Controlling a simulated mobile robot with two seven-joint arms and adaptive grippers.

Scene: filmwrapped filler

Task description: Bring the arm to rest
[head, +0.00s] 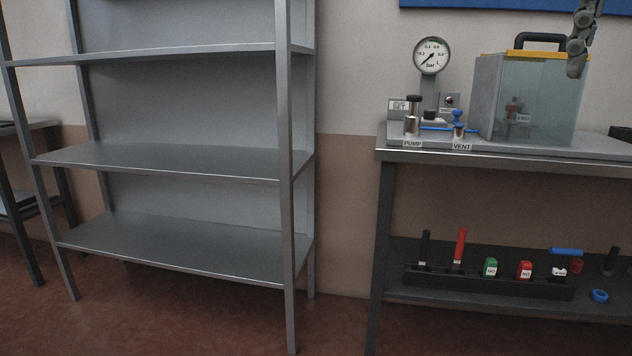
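One of my grippers (577,66) shows at the top right in the head view, hanging down in front of the glass chamber's right upper corner. It comes in from the top edge at the right, so I take it as my right one. It is seen nearly edge-on, and I cannot tell whether its fingers are open or shut. No object shows in it. I cannot tell whether it touches the chamber. My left gripper is not in view.
A glass chamber (540,105) with a yellow-edged lid and black handle stands on the right bench (394,154). A pressure gauge (431,55) and the pump and vent valves stand beside it. A rack (420,278) with tools is below. An empty metal shelf (200,162) stands left.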

